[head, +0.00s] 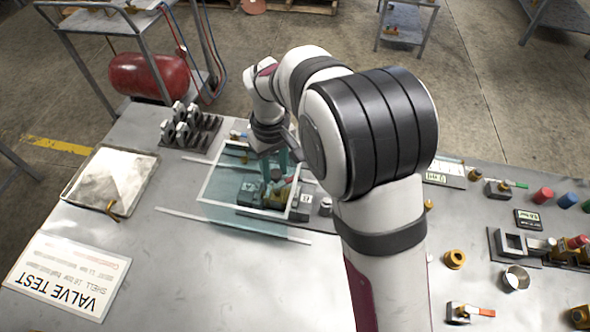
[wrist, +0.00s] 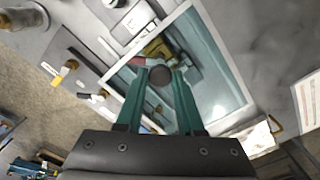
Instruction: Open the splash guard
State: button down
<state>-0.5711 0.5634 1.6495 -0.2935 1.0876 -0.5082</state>
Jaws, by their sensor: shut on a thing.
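The splash guard (head: 212,181) is a clear bluish panel in a white frame, lying over a dark fixture (head: 250,193) on the bench in the head view. In the wrist view the guard (wrist: 217,75) spans the upper middle, with brass and grey fixture parts seen through or beside it. My gripper (head: 276,165) reaches down at the guard. In the wrist view its teal fingers (wrist: 160,76) are closed about a dark round knob (wrist: 160,73). Whether the guard is raised at all, I cannot tell. My arm hides part of the bench to the right.
A metal tray (head: 110,178) and a VALVE TEST sheet (head: 68,275) lie to the left. A rack with several grey parts (head: 190,130) stands behind the guard. Brass fittings (head: 454,259) and a small vise (head: 512,243) are at right. Bare bench lies in front of the guard.

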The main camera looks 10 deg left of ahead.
jog(key=a, duration=1.4)
jog(key=shift+a, duration=0.2)
jog(key=c, duration=0.5)
grip_release()
notch_tip(320, 180, up, 16)
jog(key=shift+f, duration=0.1)
